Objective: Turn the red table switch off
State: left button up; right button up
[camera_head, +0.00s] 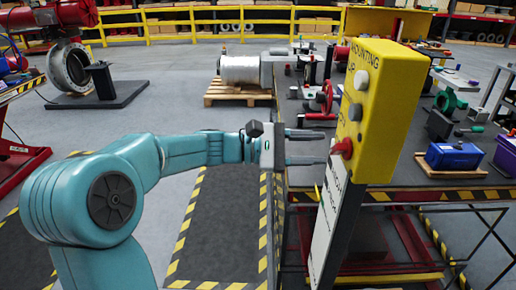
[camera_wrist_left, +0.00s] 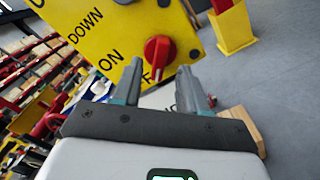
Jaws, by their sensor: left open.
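The red switch (camera_head: 343,148) is a knob on the lower part of a yellow control box (camera_head: 383,100). In the left wrist view the red knob (camera_wrist_left: 158,52) shows a pale line on its face, beside the word ON and a partly hidden label. My left gripper (camera_head: 325,147) is open, with its fingers level and pointing right at the knob. In the left wrist view the fingertips (camera_wrist_left: 160,70) lie on either side of the knob's lower part in the picture. I cannot tell whether they touch it. My right gripper is not in view.
The box stands on a post with a white label panel (camera_head: 326,215). Behind it is a workbench with a blue bin (camera_head: 453,156), a red handwheel (camera_head: 325,97) and several other parts. A spool on a pallet (camera_head: 237,92) stands further back. The floor to the left is mostly clear.

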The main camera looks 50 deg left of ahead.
pick_arm(q)
jog(key=b+v, duration=0.1)
jog(key=v, duration=1.2)
jog(key=shift+s+a, duration=0.15)
jog(key=shift+a, duration=0.05)
jog(key=shift+f, duration=0.1)
jog(key=w+d+f+g+y, duration=0.1)
jog(key=w+d+f+g, duration=0.15)
jog(key=f, duration=0.75)
jog(key=w+d+f+g+y, duration=0.1)
jog(key=d+f+g, duration=0.25)
jog(key=f, duration=0.75)
jog(key=w+d+f+g+y, duration=0.15)
jog(key=d+f, duration=0.25)
jog(key=f, duration=0.6)
jog(key=s+d+f+m+g+y, duration=0.2)
jog(key=s+d+f+m+g, duration=0.1)
jog(key=s+d+f+m, duration=0.3)
jog(key=s+d+f+m+g+y, duration=0.2)
jog(key=s+d+f+m+g, duration=0.1)
jog(key=s+d+f+m, duration=0.4)
jog(key=d+f+m, duration=0.3)
jog(key=d+f, duration=0.4)
jog(key=f, duration=0.1)
jog(key=shift+f+m, duration=0.2)
jog(key=shift+m, duration=0.2)
